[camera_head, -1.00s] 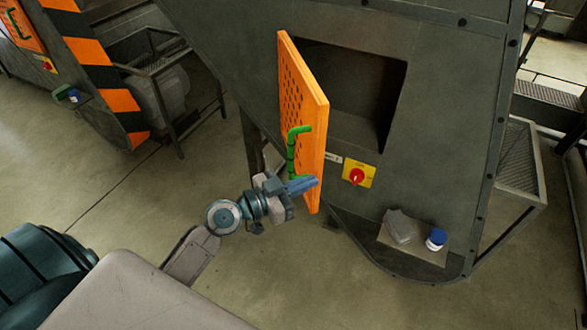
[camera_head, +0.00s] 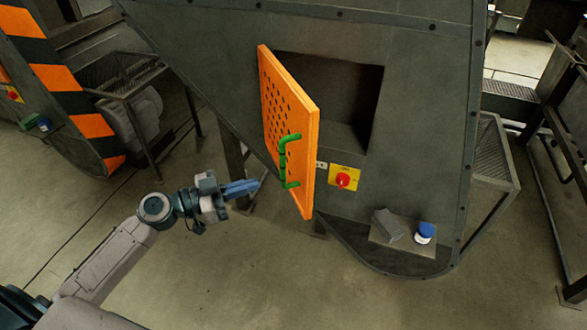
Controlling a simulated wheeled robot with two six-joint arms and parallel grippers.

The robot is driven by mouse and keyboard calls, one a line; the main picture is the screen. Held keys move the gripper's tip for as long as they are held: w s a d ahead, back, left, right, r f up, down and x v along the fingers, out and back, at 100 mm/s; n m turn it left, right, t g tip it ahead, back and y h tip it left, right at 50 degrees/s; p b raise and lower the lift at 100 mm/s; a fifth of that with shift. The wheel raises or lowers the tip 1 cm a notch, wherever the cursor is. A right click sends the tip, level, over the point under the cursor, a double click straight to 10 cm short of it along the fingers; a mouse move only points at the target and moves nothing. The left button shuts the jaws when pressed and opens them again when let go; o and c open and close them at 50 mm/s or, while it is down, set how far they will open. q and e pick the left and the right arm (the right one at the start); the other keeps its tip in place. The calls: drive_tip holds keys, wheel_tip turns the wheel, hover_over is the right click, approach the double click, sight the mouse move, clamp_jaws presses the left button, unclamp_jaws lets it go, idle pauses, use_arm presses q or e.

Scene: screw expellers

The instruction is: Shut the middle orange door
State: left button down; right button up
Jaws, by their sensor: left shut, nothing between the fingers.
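The orange perforated door (camera_head: 287,130) hangs open on the dark grey machine, hinged at the left of a dark rectangular opening (camera_head: 335,95). Its outer face with the green handle (camera_head: 284,160) is turned to the left. My left gripper (camera_head: 256,185) is shut and empty. In the picture it is just left of the door's lower part and the handle, with a visible gap between. My right gripper is not in view.
A yellow plate with a red knob (camera_head: 343,179) is right of the door. A low ledge (camera_head: 410,244) bears a grey object (camera_head: 388,224) and a blue-capped white jar (camera_head: 425,233). A striped machine (camera_head: 60,80) stands at left. Floor between is clear.

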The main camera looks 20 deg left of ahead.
sight(307, 169)
use_arm(q)
drive_tip(key=p+x, duration=0.3)
drive_tip(key=x, duration=0.2)
drive_tip(key=p+x, duration=0.4)
drive_tip(key=x, duration=0.1)
drive_tip(key=shift+w+d+r, duration=0.1)
drive_tip(key=shift+d+r, duration=0.05)
drive_tip(key=shift+r, duration=0.1)
drive_tip(key=shift+w+d+f+p, duration=0.2)
drive_tip(key=shift+w+d+p, duration=0.2)
drive_tip(key=shift+d, duration=0.1)
drive_tip(key=shift+f, duration=0.1)
